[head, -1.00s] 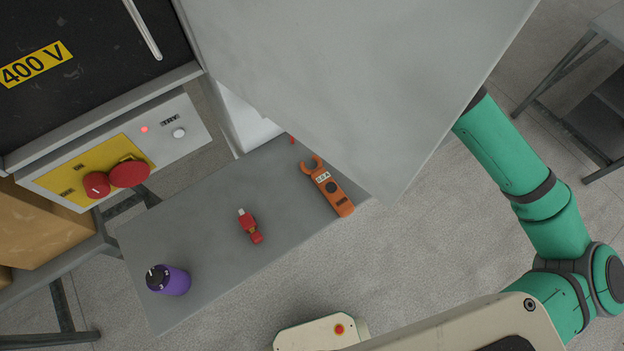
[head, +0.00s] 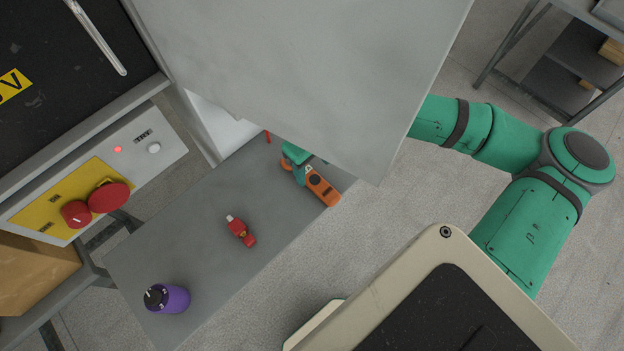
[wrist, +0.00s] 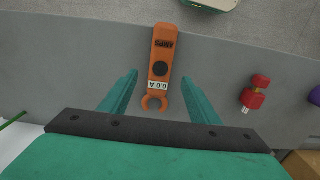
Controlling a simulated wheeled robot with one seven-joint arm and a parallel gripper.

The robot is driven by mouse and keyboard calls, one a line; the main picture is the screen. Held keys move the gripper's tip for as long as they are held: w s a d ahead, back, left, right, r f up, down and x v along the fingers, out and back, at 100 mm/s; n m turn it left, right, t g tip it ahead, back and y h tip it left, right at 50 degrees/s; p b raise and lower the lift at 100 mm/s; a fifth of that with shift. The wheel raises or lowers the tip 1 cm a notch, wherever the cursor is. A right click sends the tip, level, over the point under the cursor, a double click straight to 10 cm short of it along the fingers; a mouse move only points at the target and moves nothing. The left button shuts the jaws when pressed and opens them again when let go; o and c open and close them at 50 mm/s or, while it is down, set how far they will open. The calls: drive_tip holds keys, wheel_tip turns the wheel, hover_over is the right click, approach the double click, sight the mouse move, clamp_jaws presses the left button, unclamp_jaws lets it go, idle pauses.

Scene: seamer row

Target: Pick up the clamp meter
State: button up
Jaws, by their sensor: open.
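The orange clamp meter (head: 322,188) lies on the grey bench top near its right end, by the lower edge of a large grey panel. My gripper (head: 293,160) reaches in from under that panel and covers part of the meter's jaw end in the head view. In the wrist view the clamp meter (wrist: 160,60) lies with its open hook-shaped jaw toward me, its display reading 0.0 A. My gripper (wrist: 159,85) is open, with one green finger on each side of the meter's jaw end and a gap on both sides.
On the bench (head: 190,235) are a red device (head: 241,232) and a purple-and-black cylinder (head: 167,298). The large grey panel (head: 310,70) hangs over the right part of the bench and hides much of my arm. A control panel with red knobs (head: 108,197) stands at left.

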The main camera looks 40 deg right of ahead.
sight(314, 179)
drive_tip(key=shift+f, duration=2.8)
drive_tip(key=c, duration=1.4)
drive_tip(key=shift+r, duration=0.1)
